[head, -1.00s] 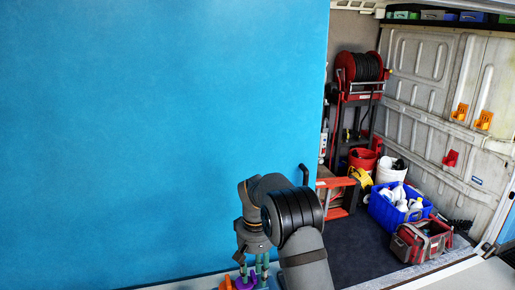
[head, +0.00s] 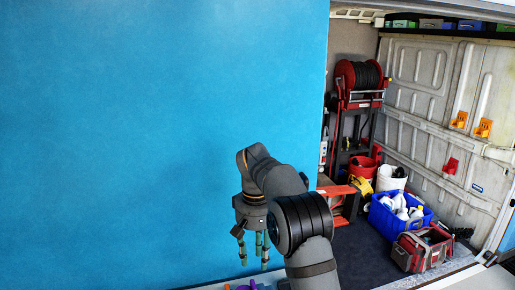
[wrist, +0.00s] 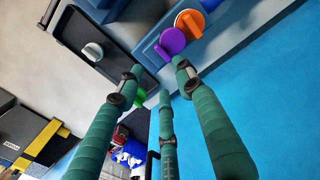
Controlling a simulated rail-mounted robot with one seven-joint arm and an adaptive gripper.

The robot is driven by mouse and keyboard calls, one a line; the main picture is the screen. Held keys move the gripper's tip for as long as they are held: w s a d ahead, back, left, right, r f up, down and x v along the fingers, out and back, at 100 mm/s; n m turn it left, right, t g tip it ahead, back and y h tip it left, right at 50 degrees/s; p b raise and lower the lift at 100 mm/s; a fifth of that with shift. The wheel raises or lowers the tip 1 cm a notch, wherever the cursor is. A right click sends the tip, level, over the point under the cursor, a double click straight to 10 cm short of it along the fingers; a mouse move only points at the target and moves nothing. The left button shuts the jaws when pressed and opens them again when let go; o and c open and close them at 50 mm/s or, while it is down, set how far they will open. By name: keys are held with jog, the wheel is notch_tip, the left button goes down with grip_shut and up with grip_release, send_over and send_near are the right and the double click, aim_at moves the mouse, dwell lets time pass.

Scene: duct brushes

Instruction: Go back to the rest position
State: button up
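My gripper (head: 255,262) hangs from the arm near the bottom middle of the head view, with its green fingers pointing down. In the wrist view my gripper (wrist: 160,76) has three green fingers spread apart with nothing held between them. A purple round piece (wrist: 172,41) and an orange one (wrist: 190,24) sit at a blue block (wrist: 152,50) beyond the fingertips. A white round piece (wrist: 93,51) lies in a black tray (wrist: 72,28). A green piece (wrist: 110,96) is partly hidden behind the left finger. In the head view only the tops of the coloured pieces show at the bottom edge.
A large blue panel (head: 150,130) fills the left. At right, a van interior holds a red hose reel (head: 359,78), a blue crate (head: 385,222) of bottles and a red-grey tool bag (head: 423,248). No obstacle shows directly above my gripper.

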notch_tip(320, 180, down, 10)
jog(key=shift+s, duration=0.1)
jog(key=shift+f+n+p, duration=0.15)
jog(key=shift+n+p, duration=0.6)
jog(key=shift+n, duration=0.35)
jog(key=n+p, duration=0.2)
jog(key=n, duration=0.1)
jog(key=shift+n, duration=0.4)
jog(key=n, duration=0.1)
jog(key=n+p, duration=0.1)
jog(key=n, duration=0.1)
jog(key=n+p, duration=0.1)
jog(key=shift+w+a+f+n, duration=0.1)
jog(key=shift+w+f+n, duration=0.05)
jog(key=shift+w+n, duration=0.2)
